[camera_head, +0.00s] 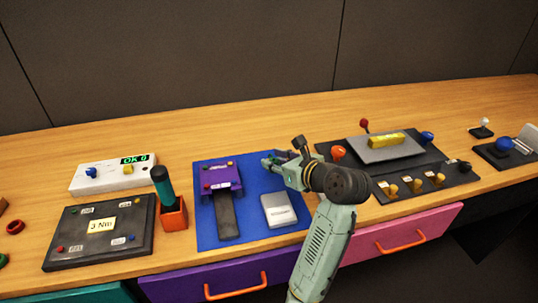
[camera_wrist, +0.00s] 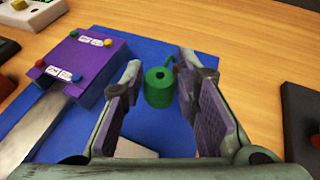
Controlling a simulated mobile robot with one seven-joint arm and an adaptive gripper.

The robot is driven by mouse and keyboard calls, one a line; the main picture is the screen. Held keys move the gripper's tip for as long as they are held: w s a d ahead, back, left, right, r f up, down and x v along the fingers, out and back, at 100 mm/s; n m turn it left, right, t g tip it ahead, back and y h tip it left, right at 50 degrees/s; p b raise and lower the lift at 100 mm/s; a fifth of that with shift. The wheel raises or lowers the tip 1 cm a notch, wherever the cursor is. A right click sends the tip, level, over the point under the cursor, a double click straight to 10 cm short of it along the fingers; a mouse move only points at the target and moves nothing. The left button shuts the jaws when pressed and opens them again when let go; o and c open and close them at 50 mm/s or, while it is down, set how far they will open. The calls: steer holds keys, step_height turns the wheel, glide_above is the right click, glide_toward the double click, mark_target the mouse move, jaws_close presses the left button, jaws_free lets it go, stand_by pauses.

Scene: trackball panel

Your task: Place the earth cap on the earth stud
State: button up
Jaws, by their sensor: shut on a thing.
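My gripper (camera_wrist: 155,95) has its two purple-padded fingers on either side of a green cylinder, the earth cap (camera_wrist: 158,88), and is shut on it. The cap has a dark hole in its top and a small green tab. In the head view my gripper (camera_head: 272,161) is over the back right of the blue mat; the cap is hard to make out there. A purple block (camera_wrist: 88,62) with yellow, blue and red knobs and small labels stands to the left, apart from the gripper. It also shows in the head view (camera_head: 232,178). I cannot tell which part is the earth stud.
The blue mat (camera_head: 206,232) also bears a grey strip (camera_head: 226,215) and a pale box (camera_head: 279,210). A dark panel (camera_head: 62,242) and a teal-handled tool in an orange holder (camera_head: 173,217) are at the left. A dark lever panel (camera_head: 437,180) is at the right.

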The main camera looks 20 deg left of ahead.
steer(key=w+a, duration=0.2)
steer(key=w, duration=0.1)
steer(key=w+a+p, duration=0.1)
steer(key=shift+w+a+f, duration=0.1)
steer(key=shift+w+f, duration=0.05)
steer(key=shift+w, duration=0.2)
steer(key=shift+w+a+f, duration=0.15)
steer(key=shift+w+a, duration=0.15)
steer(key=shift+w, duration=0.15)
steer(key=shift+f+p, duration=0.5)
steer(key=shift+f, duration=1.25)
steer(key=o, duration=0.8)
steer(key=shift+f, duration=0.1)
steer(key=shift+o, duration=0.2)
